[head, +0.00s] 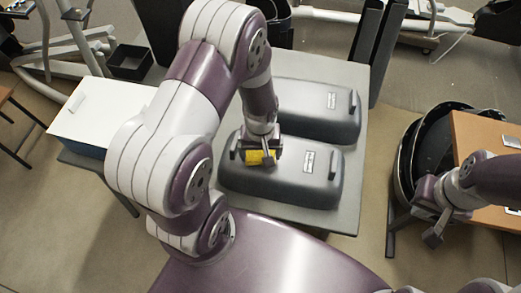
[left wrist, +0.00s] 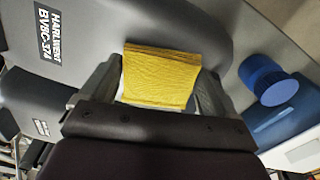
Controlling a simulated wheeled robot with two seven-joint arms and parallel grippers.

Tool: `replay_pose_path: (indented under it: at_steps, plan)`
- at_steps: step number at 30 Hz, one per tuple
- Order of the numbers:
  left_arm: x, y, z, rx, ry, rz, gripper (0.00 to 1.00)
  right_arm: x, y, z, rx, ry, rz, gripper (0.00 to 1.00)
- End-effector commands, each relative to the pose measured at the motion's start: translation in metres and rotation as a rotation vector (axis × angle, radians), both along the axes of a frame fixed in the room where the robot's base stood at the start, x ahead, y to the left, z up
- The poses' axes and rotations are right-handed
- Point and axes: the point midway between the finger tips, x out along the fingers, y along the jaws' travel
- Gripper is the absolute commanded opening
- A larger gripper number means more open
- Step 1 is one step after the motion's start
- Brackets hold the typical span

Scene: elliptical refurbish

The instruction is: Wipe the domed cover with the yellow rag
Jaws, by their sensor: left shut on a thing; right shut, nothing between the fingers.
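Two similar dark grey domed covers lie on a grey table; the near cover (head: 285,192) and the far cover (head: 320,98) each carry a white label. My left gripper (head: 261,158) is shut on the yellow rag (head: 254,158), over the left part of the near cover. In the left wrist view the folded rag (left wrist: 160,75) sits between the fingers against the dark cover surface (left wrist: 105,35); I cannot tell whether it touches. My right gripper (head: 436,232) is shut and empty, at the right, away from the covers.
A white-topped box (head: 100,112) stands at the table's left, and a black open tray (head: 130,61) behind it. A blue cylinder (left wrist: 266,79) shows in the left wrist view. A wooden-topped table (head: 480,140) and black round items (head: 425,145) are at the right.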

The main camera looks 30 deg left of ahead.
Motion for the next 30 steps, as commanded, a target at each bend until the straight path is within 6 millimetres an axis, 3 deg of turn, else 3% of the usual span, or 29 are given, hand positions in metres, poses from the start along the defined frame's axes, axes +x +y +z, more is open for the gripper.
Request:
replay_pose_path:
  at_steps: [30]
  plan:
    - [0.0,0.0,-0.021,0.0,0.0,0.0,0.65,0.0,0.0,-0.014,0.0,0.0,0.0,0.0]
